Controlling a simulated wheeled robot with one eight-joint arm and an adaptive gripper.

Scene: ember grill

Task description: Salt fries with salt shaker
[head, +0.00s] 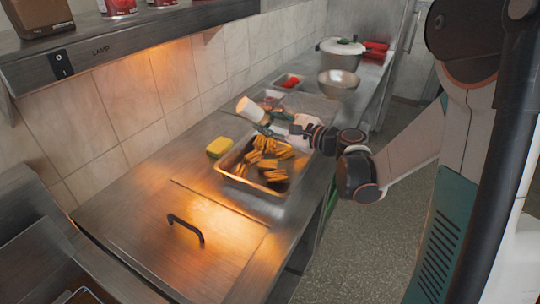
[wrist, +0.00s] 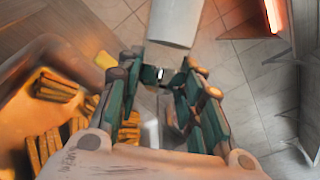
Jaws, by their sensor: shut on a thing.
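The salt shaker (head: 250,108) is a pale cylinder, tilted in the air above the far side of the metal fries pan. My gripper (head: 265,124) is shut on it at its lower end. In the wrist view the shaker (wrist: 176,18) sticks out past my fingertips (wrist: 164,75). The fries (head: 268,158) lie in loose bunches in the pan (head: 233,180), in front of and below my gripper. They also show at the left of the wrist view (wrist: 50,90). No falling salt can be seen.
A yellow sponge (head: 219,147) lies left of the pan. A flat metal cover with a black handle (head: 186,228) is nearer. Behind are a tray of red food (head: 289,82), a metal bowl (head: 338,84) and a lidded pot (head: 341,48). A lamp shelf (head: 120,52) overhangs the left.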

